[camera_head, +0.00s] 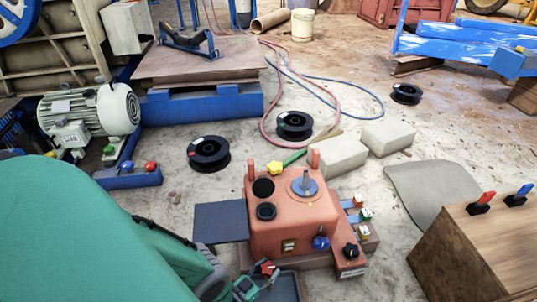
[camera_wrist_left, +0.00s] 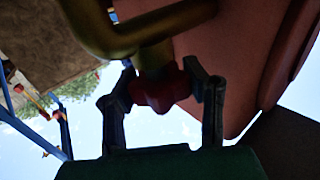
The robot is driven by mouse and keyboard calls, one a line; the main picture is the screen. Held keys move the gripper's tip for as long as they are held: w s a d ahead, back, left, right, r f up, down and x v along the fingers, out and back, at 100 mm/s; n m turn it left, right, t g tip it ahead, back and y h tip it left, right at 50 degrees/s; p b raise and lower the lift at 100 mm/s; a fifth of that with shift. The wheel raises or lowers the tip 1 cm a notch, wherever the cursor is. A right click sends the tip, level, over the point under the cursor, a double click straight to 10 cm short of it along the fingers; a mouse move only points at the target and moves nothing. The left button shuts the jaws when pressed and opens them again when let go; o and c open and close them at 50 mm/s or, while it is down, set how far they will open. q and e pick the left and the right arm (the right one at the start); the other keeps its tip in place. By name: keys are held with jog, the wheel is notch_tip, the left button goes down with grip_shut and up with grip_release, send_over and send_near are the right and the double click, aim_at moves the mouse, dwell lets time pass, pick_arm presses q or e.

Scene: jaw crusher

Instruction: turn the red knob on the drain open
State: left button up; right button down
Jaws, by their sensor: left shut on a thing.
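The orange-red machine body (camera_head: 290,228) stands on the floor at the lower middle of the head view. The red knob (camera_head: 267,267) shows small at its lower left side. My left gripper (camera_head: 256,278) is at that knob, with my large teal arm coming in from the left. In the left wrist view the red knob (camera_wrist_left: 158,92) sits between the two dark fingers, on a brass-coloured drain pipe (camera_wrist_left: 165,20). The fingers are closed around the knob's sides. The knob's exact turn angle is hard to read. My right gripper is not in view.
A dark tray (camera_head: 282,287) lies below the knob, and a dark plate (camera_head: 221,221) sticks out left of the machine. A blue knob (camera_head: 321,242) and a black knob (camera_head: 350,250) are on its front. A wooden box (camera_head: 470,250) stands at right.

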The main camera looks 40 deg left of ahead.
aim_at(264, 276)
pick_arm(q)
jog(key=n+y, duration=0.3)
jog(key=y, duration=0.1)
jog(key=shift+y, duration=0.3)
jog(key=o, duration=1.2)
jog(key=shift+s, duration=0.15)
jog(key=v, duration=0.7)
jog(key=shift+s+r, duration=0.15)
